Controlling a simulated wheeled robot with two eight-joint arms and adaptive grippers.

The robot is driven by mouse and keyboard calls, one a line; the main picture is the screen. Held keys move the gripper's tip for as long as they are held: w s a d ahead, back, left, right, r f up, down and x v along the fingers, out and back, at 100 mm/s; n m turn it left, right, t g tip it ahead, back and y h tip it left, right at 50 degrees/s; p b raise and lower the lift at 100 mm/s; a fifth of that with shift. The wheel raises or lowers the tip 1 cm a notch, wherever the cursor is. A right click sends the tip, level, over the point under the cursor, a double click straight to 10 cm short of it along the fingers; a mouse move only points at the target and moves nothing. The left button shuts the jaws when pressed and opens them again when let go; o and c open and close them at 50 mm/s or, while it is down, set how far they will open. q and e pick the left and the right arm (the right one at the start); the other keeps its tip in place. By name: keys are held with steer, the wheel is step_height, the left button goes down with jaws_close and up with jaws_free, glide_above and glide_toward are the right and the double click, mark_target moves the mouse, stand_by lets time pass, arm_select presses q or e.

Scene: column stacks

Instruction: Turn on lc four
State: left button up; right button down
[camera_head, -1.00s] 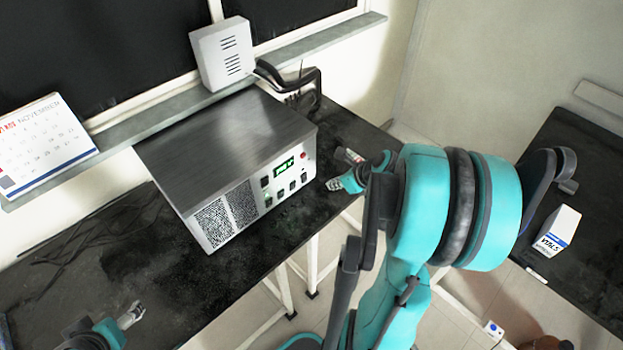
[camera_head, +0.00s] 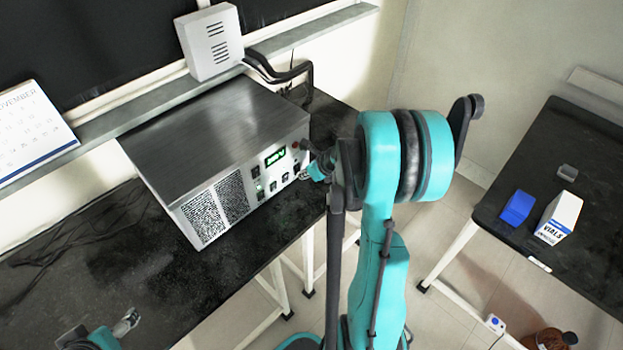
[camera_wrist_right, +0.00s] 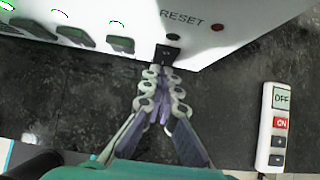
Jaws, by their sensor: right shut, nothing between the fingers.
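A metal instrument box (camera_head: 205,125) sits on the dark bench, its front panel carrying a lit green display (camera_head: 275,157) and small switches (camera_head: 272,187). In the right wrist view, several dark rocker switches (camera_wrist_right: 75,35) line the panel, with green lights above them. A black switch (camera_wrist_right: 168,53) sits near the RESET label. My right gripper (camera_head: 308,174) is at the panel's right end; in its wrist view the fingertips (camera_wrist_right: 163,72) are together and empty, just below the black switch. I cannot tell if they touch it. My left gripper (camera_head: 127,322) is low at the left, its opening unclear.
A white remote with OFF and ON buttons (camera_wrist_right: 276,130) lies on the bench right of my right gripper. A white vent box (camera_head: 210,42) and calendar (camera_head: 30,130) stand on the ledge. The right table holds a vials box (camera_head: 560,217) and blue block (camera_head: 517,207).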

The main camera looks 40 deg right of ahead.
steer(key=shift+w, duration=0.15)
steer(key=shift+w+f, duration=0.2)
steer(key=shift+w, duration=0.05)
steer(key=shift+r, duration=0.1)
steer(key=shift+r+p, duration=0.4)
steer(key=shift+r, duration=0.45)
